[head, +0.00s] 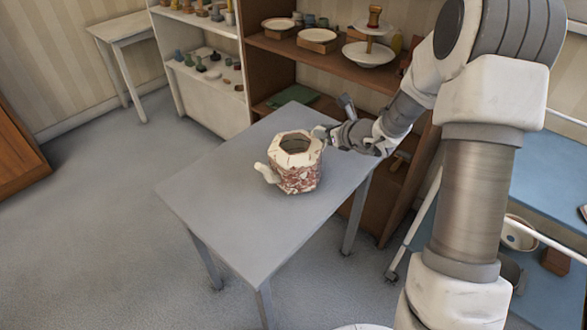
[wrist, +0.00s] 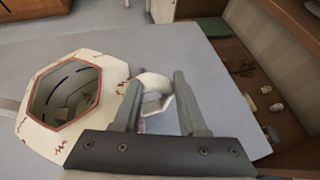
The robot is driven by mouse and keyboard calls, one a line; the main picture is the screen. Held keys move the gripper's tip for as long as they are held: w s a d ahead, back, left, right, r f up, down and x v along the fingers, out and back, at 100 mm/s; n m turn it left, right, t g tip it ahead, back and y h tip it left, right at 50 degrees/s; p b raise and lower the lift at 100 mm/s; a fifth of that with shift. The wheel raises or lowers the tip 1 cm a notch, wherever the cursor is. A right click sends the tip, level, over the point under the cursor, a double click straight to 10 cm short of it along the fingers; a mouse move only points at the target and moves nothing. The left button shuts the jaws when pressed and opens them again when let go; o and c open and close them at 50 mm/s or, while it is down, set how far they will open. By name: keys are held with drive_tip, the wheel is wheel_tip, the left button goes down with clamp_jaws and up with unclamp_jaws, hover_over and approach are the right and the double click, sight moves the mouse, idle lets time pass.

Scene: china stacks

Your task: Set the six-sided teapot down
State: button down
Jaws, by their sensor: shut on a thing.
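The six-sided teapot (head: 296,172) is cream on top with a red-brown pattern on its sides, and its top is open. It is upright over the grey table (head: 225,205), spout to the left; I cannot tell whether its base touches the top. My gripper (head: 326,134) is at its right side, shut on the handle. In the wrist view the teapot (wrist: 105,70) is at the left, and its pale handle (wrist: 155,84) lies between the two fingers of my gripper (wrist: 158,88).
The grey table has free room left of and in front of the teapot. A wooden shelf (head: 270,48) with plates and a tiered stand (head: 370,52) stands behind it. A white shelf (head: 205,95) with small pots is at the back left. A blue-topped cart (head: 555,170) is at the right.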

drive_tip(key=shift+r+p, duration=1.1)
drive_tip(key=shift+r, duration=0.8)
